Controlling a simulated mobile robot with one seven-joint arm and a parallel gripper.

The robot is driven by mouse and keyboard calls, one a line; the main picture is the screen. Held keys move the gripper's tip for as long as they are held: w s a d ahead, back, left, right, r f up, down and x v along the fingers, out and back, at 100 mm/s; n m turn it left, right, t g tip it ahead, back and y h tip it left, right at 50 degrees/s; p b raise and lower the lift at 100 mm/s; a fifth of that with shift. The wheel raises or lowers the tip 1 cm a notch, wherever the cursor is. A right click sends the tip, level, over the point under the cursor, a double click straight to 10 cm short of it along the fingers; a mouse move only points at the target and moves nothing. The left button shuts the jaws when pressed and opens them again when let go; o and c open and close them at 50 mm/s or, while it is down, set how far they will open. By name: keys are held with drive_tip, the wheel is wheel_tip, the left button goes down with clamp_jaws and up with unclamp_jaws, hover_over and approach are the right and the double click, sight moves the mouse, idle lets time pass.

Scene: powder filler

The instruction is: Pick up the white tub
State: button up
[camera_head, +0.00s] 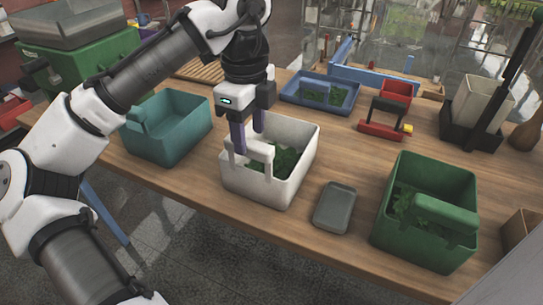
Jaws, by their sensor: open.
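The white tub (297,180) stands upright on the wooden table, in the middle of the camera_head view. It has a raised handle on its left rim and green leafy matter inside. My gripper (249,143) is right above the handle side of the tub, pointing down, with its two dark fingers apart. The fingers come down at the handle and overlap it in the picture. I cannot tell whether they touch it. The lower finger ends are partly hidden by the handle.
A teal tub (176,149) stands left, a green tub (383,237) right, both close by. A small grey tray (335,208) lies between the white and green tubs. A blue tray (349,105) and a red-black item (385,129) lie behind. Bare table shows in front.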

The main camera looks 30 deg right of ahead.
drive_tip(key=shift+s+a+f+p, duration=0.15)
drive_tip(key=shift+f, duration=1.2)
drive_tip(key=shift+s+a+f+p, duration=0.1)
drive_tip(key=shift+s+f+p, duration=0.05)
drive_tip(key=shift+f, duration=1.15)
clamp_jaws()
